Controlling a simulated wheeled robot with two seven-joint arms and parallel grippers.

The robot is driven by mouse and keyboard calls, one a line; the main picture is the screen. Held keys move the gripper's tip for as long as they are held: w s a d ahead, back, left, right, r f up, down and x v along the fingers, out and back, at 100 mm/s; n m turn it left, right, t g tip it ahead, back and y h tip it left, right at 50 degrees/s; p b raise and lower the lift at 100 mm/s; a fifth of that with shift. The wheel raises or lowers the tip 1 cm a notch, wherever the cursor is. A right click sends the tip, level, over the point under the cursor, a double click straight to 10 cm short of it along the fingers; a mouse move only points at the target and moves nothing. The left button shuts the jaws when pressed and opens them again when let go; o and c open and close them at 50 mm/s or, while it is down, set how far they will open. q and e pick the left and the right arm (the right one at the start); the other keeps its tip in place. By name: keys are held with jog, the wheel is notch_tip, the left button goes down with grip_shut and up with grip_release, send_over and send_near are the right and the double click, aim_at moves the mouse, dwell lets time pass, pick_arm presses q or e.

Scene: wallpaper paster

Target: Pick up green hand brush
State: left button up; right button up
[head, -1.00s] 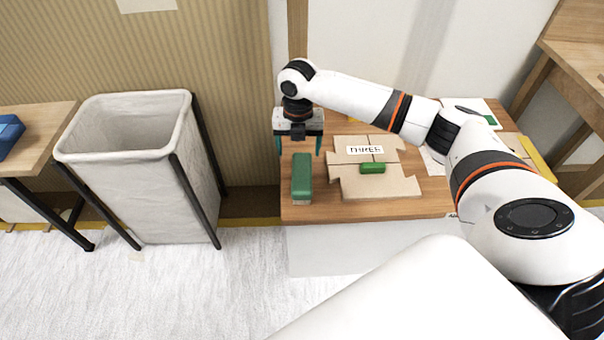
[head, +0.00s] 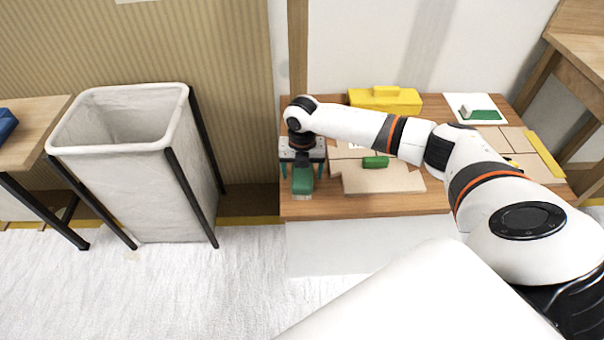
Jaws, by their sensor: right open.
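The green hand brush (head: 302,185) lies on the left side of the wooden table (head: 330,208), near its left edge. My right gripper (head: 303,172) points down directly over the brush. Its two fingers are apart, one on the left and one on the right of the brush. The gripper and wrist hide the brush's far end. I cannot tell whether the fingers touch it. My left gripper is not in view.
Tan boards with a small green block (head: 376,162) lie right of the brush. A yellow box (head: 385,99) stands at the back, and another green-and-white item (head: 481,114) lies on white paper. A white fabric bin (head: 130,190) stands left of the table.

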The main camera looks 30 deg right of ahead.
jog(key=shift+r, duration=0.1)
jog(key=c, duration=1.2)
jog(key=shift+o, duration=0.2)
notch_tip(320, 180, up, 8)
jog(key=p, duration=0.2)
jog(key=shift+p, duration=0.35)
jog(key=shift+r, duration=0.55)
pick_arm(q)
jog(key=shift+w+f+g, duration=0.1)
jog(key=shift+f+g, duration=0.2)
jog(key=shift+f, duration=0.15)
pick_arm(e)
jog(key=shift+r, duration=0.45)
